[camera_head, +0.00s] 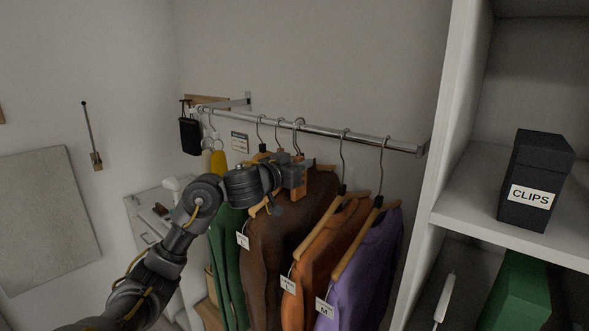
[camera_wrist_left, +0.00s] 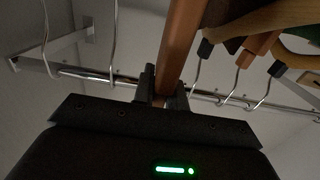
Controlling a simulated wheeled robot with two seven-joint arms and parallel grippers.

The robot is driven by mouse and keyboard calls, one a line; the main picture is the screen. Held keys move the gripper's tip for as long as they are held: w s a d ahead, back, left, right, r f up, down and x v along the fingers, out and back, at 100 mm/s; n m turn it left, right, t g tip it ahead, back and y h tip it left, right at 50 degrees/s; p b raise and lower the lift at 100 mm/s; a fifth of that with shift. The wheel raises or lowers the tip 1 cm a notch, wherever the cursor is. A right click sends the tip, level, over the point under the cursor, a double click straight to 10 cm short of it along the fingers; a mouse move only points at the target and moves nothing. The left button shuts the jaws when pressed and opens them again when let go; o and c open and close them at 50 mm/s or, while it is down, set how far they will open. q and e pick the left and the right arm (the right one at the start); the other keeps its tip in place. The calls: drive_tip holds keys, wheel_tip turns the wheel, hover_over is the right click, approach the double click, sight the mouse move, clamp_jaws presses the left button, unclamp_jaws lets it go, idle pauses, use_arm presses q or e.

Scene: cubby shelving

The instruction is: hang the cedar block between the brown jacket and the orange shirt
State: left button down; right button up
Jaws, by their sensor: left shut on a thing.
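My left gripper (camera_head: 298,175) reaches in from the left, just below the rail and over the shoulders of the brown jacket (camera_head: 285,225). In the left wrist view its fingers (camera_wrist_left: 162,88) are shut on the cedar block (camera_wrist_left: 182,40), a reddish-brown wooden bar. The orange shirt (camera_head: 328,250) hangs to the right of the jacket, with a gap between their hooks at the rail. The block's hook cannot be made out, so I cannot tell whether it touches the rail. My right gripper is out of view.
The metal rail (camera_head: 325,130) also carries a purple shirt (camera_head: 368,260) on the right and green clothing (camera_head: 225,250) on the left. A dark bag (camera_head: 190,135) hangs at the far left. A white shelf unit with a black CLIPS box (camera_head: 535,165) bounds the right.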

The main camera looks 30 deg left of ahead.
use_arm(q)
drive_tip(key=w+d+f+b, duration=0.1)
drive_tip(key=w+f+b, duration=0.1)
drive_tip(key=w, duration=0.8)
drive_tip(key=shift+f+b, duration=0.35)
drive_tip(key=shift+b, duration=0.4)
drive_tip(key=c, duration=1.3)
unclamp_jaws()
drive_tip(key=shift+c, duration=0.2)
drive_tip(key=shift+s, duration=0.15)
